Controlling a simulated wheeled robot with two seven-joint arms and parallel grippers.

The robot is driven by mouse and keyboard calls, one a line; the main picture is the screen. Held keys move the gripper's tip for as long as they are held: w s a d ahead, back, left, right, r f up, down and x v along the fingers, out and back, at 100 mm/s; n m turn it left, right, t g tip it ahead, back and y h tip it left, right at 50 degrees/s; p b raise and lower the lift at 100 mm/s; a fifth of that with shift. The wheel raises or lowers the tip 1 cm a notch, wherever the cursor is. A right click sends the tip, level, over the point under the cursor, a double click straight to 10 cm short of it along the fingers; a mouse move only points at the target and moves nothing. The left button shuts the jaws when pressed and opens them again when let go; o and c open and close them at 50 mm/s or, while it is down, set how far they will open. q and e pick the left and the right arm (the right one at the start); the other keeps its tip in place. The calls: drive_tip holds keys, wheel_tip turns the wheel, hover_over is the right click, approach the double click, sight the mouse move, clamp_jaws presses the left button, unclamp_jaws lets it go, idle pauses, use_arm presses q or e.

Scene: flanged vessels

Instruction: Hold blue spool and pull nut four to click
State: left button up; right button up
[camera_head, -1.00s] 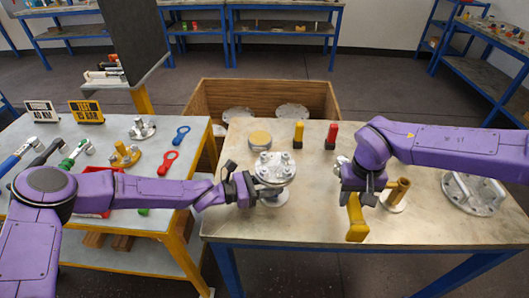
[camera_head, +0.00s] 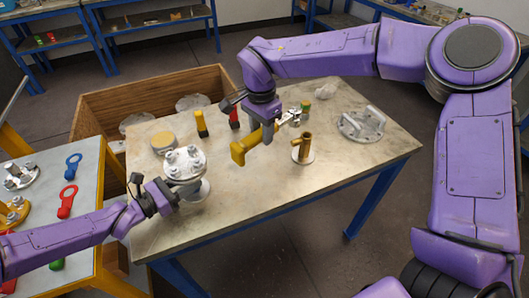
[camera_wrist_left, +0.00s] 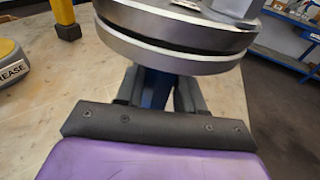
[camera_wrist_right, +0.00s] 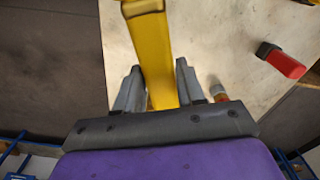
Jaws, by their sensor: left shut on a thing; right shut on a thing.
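A silver flanged vessel (camera_head: 184,168) with several nuts on top stands at the left of the table. My left gripper (camera_head: 163,196) is shut on the blue spool (camera_wrist_left: 155,88), just under the flanges. The flanges and gripper hide most of the spool. My right gripper (camera_head: 266,130) is shut on the yellow handle of a wrench (camera_head: 240,151), raised above the table right of the vessel and apart from it. The wrench's silver head (camera_head: 289,117) points right. The yellow handle also shows between the fingers in the right wrist view (camera_wrist_right: 153,50). I cannot tell which nut is four.
A brass post (camera_head: 303,148) and a handled flange (camera_head: 362,125) stand at right. A wooden crate (camera_head: 150,95) is behind. The front middle table is clear.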

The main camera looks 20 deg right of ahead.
drive_tip(key=m, duration=0.2)
drive_tip(key=r, duration=0.1)
drive_tip(key=shift+w+a+m, duration=0.25)
drive_tip(key=shift+a+m, duration=0.05)
drive_tip(key=shift+m, duration=0.1)
drive_tip(key=w+a+r+n, duration=0.2)
drive_tip(key=a+r+n, duration=0.25)
drive_tip(key=n, duration=1.35)
drive_tip(key=w+a+r+n, duration=0.25)
drive_tip(key=a+n, duration=0.25)
drive_tip(key=n, duration=1.2)
drive_tip(key=shift+d+f, duration=0.1)
drive_tip(key=shift+f, duration=1.9)
drive_tip(key=shift+f, duration=1.25)
